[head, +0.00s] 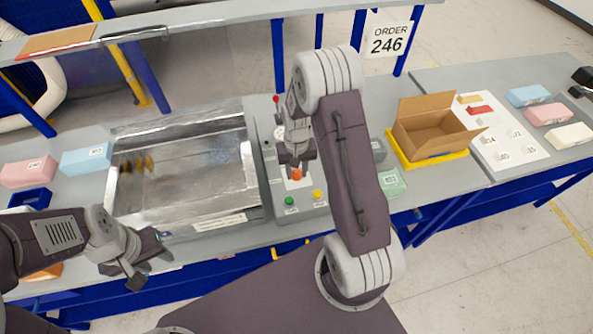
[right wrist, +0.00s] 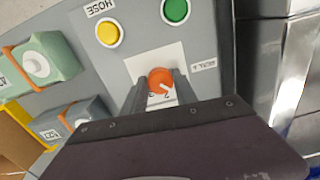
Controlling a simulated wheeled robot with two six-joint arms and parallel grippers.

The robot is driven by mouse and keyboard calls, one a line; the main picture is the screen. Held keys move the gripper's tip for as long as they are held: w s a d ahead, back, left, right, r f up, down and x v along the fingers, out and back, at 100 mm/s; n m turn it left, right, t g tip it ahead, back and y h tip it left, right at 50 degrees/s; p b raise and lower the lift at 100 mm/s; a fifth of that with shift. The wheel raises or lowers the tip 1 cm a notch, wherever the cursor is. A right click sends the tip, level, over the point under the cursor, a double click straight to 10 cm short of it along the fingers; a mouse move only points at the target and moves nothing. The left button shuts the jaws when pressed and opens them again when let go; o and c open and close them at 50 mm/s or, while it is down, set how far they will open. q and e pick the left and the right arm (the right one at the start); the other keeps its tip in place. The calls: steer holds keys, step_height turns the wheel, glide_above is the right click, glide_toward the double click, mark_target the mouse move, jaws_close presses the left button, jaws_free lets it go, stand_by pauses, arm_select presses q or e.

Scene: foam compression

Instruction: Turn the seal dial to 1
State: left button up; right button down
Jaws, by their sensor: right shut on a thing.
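The seal dial (right wrist: 161,79) is an orange knob with a white pointer mark on a white plate of the grey control panel. The dial also shows in the head view (head: 297,174). My right gripper (right wrist: 160,88) is shut on the dial, one finger at each side. My left gripper (head: 155,262) is open and empty in front of the table, near the silver tray's front left corner.
A green button (right wrist: 176,9) and a yellow HOSE button (right wrist: 108,33) sit on the same panel. The silver tray (head: 205,213) lies left of the panel. A green block (head: 392,183) and an open carton (head: 428,135) stand to the right.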

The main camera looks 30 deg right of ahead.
mark_target(296, 172)
steer(key=shift+w+r+n, duration=0.1)
steer(key=shift+w+n, duration=0.1)
steer(key=shift+n, duration=0.3)
steer(key=c, duration=1)
jaws_free()
steer(key=shift+o, duration=0.2)
step_height(296, 172, up, 9)
steer(key=b, duration=0.1)
steer(key=shift+b, duration=0.3)
